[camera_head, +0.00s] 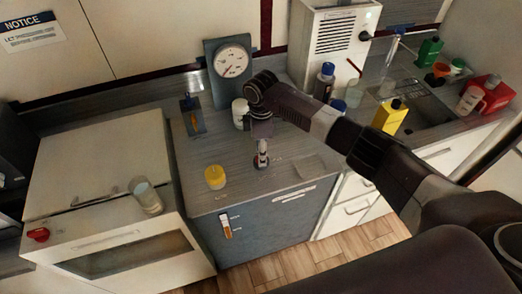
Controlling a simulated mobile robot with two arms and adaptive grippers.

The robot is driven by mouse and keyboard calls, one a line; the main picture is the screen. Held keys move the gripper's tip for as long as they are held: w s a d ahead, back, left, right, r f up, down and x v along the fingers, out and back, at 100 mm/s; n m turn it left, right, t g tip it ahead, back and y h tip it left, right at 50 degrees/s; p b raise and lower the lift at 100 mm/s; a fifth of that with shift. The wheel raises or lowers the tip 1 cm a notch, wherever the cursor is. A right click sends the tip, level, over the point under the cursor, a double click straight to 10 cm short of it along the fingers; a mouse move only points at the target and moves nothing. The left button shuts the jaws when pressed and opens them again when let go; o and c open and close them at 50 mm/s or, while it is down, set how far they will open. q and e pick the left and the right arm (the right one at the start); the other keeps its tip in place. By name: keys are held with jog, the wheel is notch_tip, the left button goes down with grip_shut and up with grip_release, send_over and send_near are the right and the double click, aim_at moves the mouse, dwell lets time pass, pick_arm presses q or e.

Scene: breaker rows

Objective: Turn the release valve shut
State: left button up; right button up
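I cannot tell for sure which part is the release valve. A red knob (38,234) sits at the left front corner of the white cabinet. A small lever with an orange lower part (227,228) is on the grey cabinet's front. A dark plate with an orange part (194,118) stands on the grey worktop, near a round gauge (231,61) on a grey panel. My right gripper (261,162) points down above the front of the worktop, apart from all of these. Its fingers are too small to judge. My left gripper is out of view.
A yellow-lidded jar (215,177) stands left of my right gripper, and a white container (240,113) behind it. A glass (146,195) stands on the white cabinet (105,165). Bottles, including a yellow one (389,116), crowd the sink at right.

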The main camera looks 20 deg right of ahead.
jog(key=shift+w+r+n, duration=0.1)
jog(key=shift+n, duration=1.1)
jog(key=o, duration=1.2)
jog(key=shift+c, duration=0.2)
notch_tip(320, 180, up, 12)
